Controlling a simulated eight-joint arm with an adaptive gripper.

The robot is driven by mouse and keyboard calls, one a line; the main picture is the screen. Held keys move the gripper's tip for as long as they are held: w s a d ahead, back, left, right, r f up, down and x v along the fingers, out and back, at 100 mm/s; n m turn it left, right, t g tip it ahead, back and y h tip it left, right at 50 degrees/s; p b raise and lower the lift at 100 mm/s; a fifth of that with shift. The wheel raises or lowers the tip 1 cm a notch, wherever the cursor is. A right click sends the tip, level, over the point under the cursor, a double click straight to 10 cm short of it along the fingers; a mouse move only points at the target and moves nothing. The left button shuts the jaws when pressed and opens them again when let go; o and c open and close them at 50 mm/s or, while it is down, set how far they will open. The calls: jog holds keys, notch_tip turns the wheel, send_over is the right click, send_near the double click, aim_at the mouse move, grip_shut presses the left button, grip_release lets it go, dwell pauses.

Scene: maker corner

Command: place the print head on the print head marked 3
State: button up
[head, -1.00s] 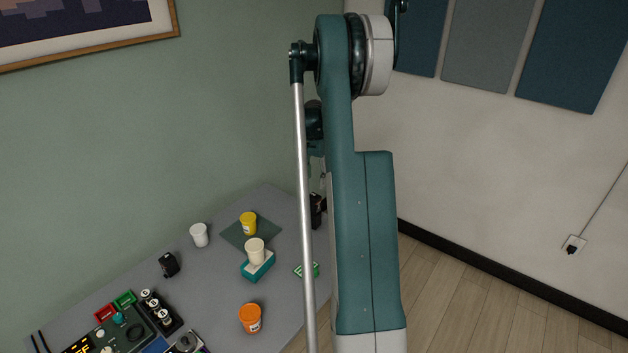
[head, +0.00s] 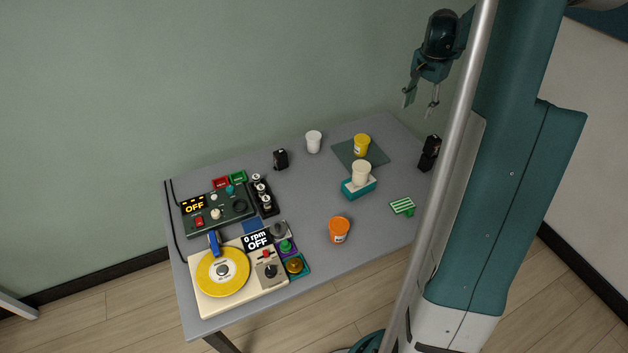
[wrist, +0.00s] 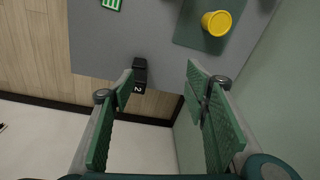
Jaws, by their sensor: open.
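A black print head (head: 280,159) stands alone near the back edge of the table; no number on it can be read. More black print-head shapes (head: 429,153) are at the right table edge, either stacked or close together; I cannot tell which. In the wrist view these black shapes (wrist: 139,75) show a white "2" on the side facing me. No "3" can be read. My gripper (head: 421,103) is open and empty, above and apart from the right edge of the table. In the wrist view its fingers (wrist: 160,78) are spread, the left one near the black shapes.
A yellow tub (head: 361,145) stands on a dark mat (head: 377,157). A white cup (head: 313,142), a cream cup on a teal block (head: 358,188), an orange tub (head: 339,230) and a green striped piece (head: 402,206) stand nearby. Control panels and a yellow turntable (head: 222,271) fill the left side.

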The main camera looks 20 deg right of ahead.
jog(key=s+a+r+n+t, duration=0.15)
jog(key=a+r, duration=0.25)
jog(key=a, duration=0.6)
jog(key=s+a+r+n, duration=0.2)
jog(key=a+r+n, duration=0.15)
jog(key=a, duration=0.65)
jog(key=s+a+r+n+t, duration=0.15)
jog(key=a+r, duration=0.35)
jog(key=a, duration=0.5)
jog(key=s+a+f+n+t, duration=0.2)
jog(key=s+a+n, duration=0.6)
jog(key=s+a, duration=1.1)
jog(key=a+t, duration=0.1)
jog(key=a, duration=0.3)
jog(key=shift+s+f+n+y, duration=0.2)
jog(key=shift+f+n+y, duration=0.1)
jog(key=shift+f+n, duration=0.05)
